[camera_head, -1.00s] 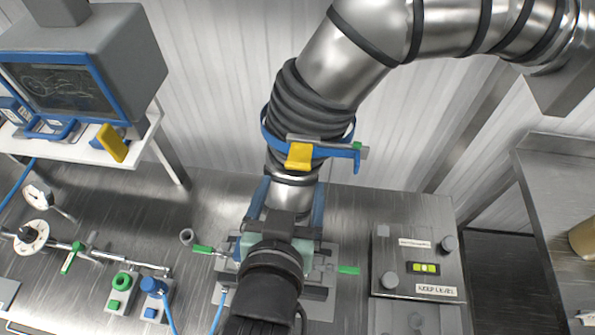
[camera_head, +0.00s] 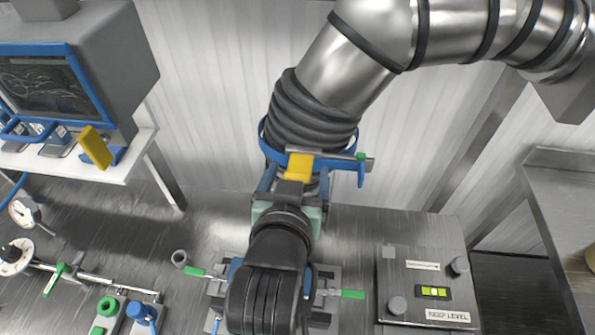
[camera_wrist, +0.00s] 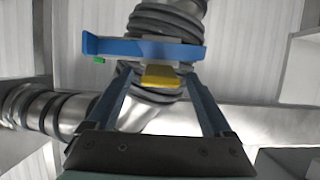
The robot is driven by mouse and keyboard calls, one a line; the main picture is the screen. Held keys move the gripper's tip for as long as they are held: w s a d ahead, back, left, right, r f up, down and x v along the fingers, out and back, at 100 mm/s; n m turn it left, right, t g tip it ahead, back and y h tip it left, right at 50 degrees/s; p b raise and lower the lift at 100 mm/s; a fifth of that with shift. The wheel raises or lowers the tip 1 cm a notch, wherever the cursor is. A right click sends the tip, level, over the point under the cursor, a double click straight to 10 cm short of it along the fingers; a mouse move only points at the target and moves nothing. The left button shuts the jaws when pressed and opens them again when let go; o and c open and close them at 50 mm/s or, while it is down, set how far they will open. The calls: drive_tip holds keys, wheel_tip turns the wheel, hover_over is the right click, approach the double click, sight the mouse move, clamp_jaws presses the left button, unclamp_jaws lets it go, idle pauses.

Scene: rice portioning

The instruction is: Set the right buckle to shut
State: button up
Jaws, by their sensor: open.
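A yellow buckle tab (camera_head: 299,166) sits on a blue band (camera_head: 328,164) around the ribbed black pipe sleeve at centre; it looks like the right buckle. It hangs out from the band, and I cannot tell whether it is latched. My gripper (camera_head: 293,180) is open just below and in front of the band. In the wrist view the yellow tab (camera_wrist: 160,77) shows between the ends of my blue fingers (camera_wrist: 160,85), with gaps on both sides. The blue band (camera_wrist: 145,48) runs just beyond the fingertips. Another yellow tab (camera_head: 95,148) is at the left, below the grey box.
A blue arm with a green end (camera_head: 361,157) sticks out right of the band. The bent metal pipe (camera_head: 345,70) rises above. A grey level box (camera_head: 428,287) stands at the right, and green-handled latches (camera_head: 352,294) flank my arm.

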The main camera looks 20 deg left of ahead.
clamp_jaws()
idle(0.3)
drive_tip(key=shift+f+b, duration=0.25)
drive_tip(key=shift+b, duration=0.2)
